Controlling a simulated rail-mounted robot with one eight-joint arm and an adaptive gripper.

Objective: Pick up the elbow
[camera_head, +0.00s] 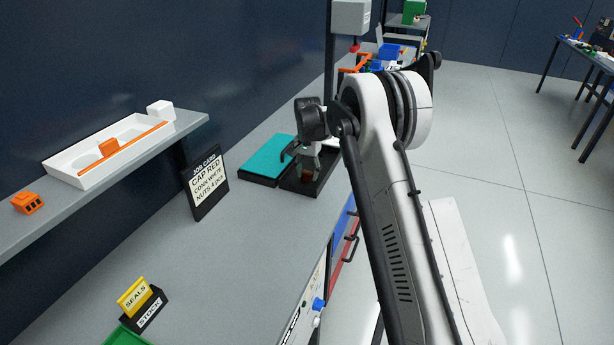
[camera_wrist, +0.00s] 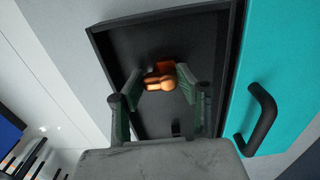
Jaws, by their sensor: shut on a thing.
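The elbow (camera_wrist: 158,82) is a small copper-orange piece between the fingertips of my gripper (camera_wrist: 160,84) in the wrist view. My gripper is shut on it. The black tray (camera_wrist: 115,45) lies below, with its raised rim around the elbow in this view. I cannot tell whether the elbow touches the tray floor. In the head view my gripper (camera_head: 307,166) points down over the black tray (camera_head: 325,181), and the elbow (camera_head: 307,174) shows as a small brown spot at the fingertips. Part of the elbow is hidden by the fingers.
A teal-topped block (camera_head: 268,158) lies beside the tray; the wrist view shows a black handle (camera_wrist: 262,118) there. A job card (camera_head: 205,182) stands on the bench to the left. A shelf (camera_head: 190,121) bears a white tray (camera_head: 75,180). The bench middle is clear.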

